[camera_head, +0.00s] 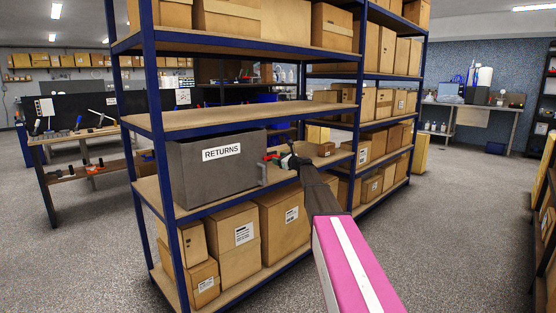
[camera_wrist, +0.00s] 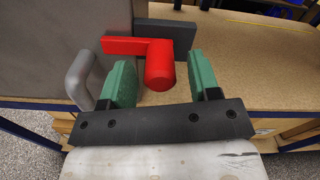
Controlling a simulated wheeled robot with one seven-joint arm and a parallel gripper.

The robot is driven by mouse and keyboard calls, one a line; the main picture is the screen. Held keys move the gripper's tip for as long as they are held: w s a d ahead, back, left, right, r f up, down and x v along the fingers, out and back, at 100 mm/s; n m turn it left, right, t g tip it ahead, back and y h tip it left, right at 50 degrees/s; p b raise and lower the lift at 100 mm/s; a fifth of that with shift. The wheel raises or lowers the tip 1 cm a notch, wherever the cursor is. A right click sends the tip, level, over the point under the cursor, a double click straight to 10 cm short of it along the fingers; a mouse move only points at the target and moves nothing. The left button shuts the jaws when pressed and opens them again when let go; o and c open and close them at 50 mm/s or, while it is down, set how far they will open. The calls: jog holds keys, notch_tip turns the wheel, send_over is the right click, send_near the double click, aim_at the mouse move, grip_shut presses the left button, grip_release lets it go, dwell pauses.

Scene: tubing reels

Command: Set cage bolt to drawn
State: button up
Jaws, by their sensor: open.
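The cage bolt is a red bar with a round red knob (camera_wrist: 159,68) in front of a dark grey plate (camera_wrist: 178,33), at the right side of a grey box labelled RETURNS (camera_head: 190,177). In the head view a bit of red (camera_head: 271,157) shows there, small and partly hidden by my arm. My gripper (camera_wrist: 161,80) is open, its green fingers one on each side of the knob. A gap shows between the knob and both fingers; whether they reach its full depth I cannot tell. In the head view my gripper (camera_head: 290,161) is at the box's right edge.
A grey handle (camera_wrist: 84,80) on the box stands close to the left finger. The box rests on a wooden shelf (camera_head: 235,195) with blue posts; another shelf board (camera_head: 220,117) is above. Cardboard boxes (camera_head: 285,215) fill the shelf below. Open floor (camera_head: 450,220) lies to the right.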

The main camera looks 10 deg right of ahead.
jog(key=shift+w+a, duration=0.35)
jog(key=shift+w, duration=0.1)
grip_shut()
jog(key=w+d, duration=0.1)
jog(key=d, duration=0.1)
jog(key=w+d, duration=0.2)
grip_release()
jog(key=shift+s, duration=0.1)
jog(key=v, duration=1)
jog(key=shift+s+d, duration=0.25)
